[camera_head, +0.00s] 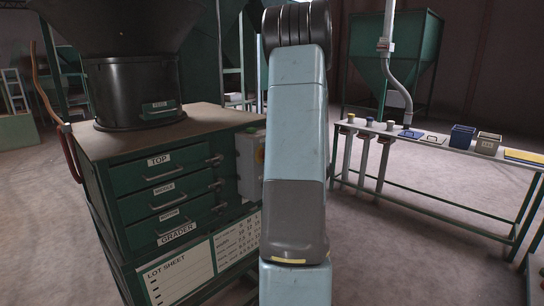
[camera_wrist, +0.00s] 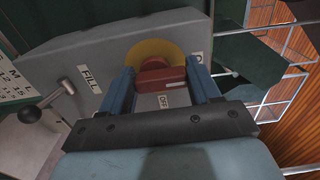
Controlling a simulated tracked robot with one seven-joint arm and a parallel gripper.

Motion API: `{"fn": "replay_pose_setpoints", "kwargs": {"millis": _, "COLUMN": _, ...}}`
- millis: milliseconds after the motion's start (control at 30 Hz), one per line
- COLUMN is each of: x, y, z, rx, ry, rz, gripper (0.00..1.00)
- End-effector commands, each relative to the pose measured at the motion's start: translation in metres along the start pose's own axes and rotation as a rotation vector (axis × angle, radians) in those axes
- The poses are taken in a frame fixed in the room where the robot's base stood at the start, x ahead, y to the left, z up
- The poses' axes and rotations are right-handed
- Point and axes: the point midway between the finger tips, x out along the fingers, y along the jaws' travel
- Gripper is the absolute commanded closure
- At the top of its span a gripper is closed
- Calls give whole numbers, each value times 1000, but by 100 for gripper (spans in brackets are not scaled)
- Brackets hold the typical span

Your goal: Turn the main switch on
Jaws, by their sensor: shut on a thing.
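The main switch is a red knob (camera_wrist: 153,64) on a round yellow plate (camera_wrist: 171,46), on a grey panel (camera_wrist: 105,52). My gripper (camera_wrist: 159,76) is shut on the red knob, with one blue finger on each side of it. A white label reading OFF (camera_wrist: 163,101) shows just below the knob in the wrist view. A partly hidden label (camera_wrist: 196,57) starting with O is at the right of the yellow plate. In the head view, the grey switch box (camera_head: 245,165) is on the right side of the green grader cabinet, partly behind my arm; my gripper is hidden there.
A lever with a dark ball knob (camera_wrist: 29,113) sits left of the switch, near a FILL label (camera_wrist: 91,79). The grader cabinet (camera_head: 125,211) has several drawers and a black hopper above. A narrow bench (camera_head: 448,144) with small bins stands at right.

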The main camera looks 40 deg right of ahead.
Motion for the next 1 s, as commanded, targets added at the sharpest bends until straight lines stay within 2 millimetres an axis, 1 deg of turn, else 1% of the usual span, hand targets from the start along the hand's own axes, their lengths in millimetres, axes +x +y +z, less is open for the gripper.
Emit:
{"fn": "replay_pose_setpoints", "kwargs": {"millis": 33, "x": 0, "y": 4, "z": 3, "rx": -1, "ry": -4, "rz": 7, "gripper": 69}}
{"fn": "replay_pose_setpoints", "kwargs": {"millis": 433, "x": 0, "y": 5, "z": 3, "rx": -6, "ry": -5, "rz": 9, "gripper": 69}}
{"fn": "replay_pose_setpoints", "kwargs": {"millis": 467, "x": 0, "y": 5, "z": 3, "rx": -6, "ry": -5, "rz": 9, "gripper": 36}}
{"fn": "replay_pose_setpoints", "kwargs": {"millis": 500, "x": 0, "y": 4, "z": 3, "rx": -6, "ry": -5, "rz": 9, "gripper": 32}}
{"fn": "replay_pose_setpoints", "kwargs": {"millis": 700, "x": 0, "y": 3, "z": 2, "rx": -7, "ry": -3, "rz": 6, "gripper": 13}}
{"fn": "replay_pose_setpoints", "kwargs": {"millis": 1000, "x": -2, "y": 2, "z": 0, "rx": -8, "ry": -1, "rz": 4, "gripper": 13}}
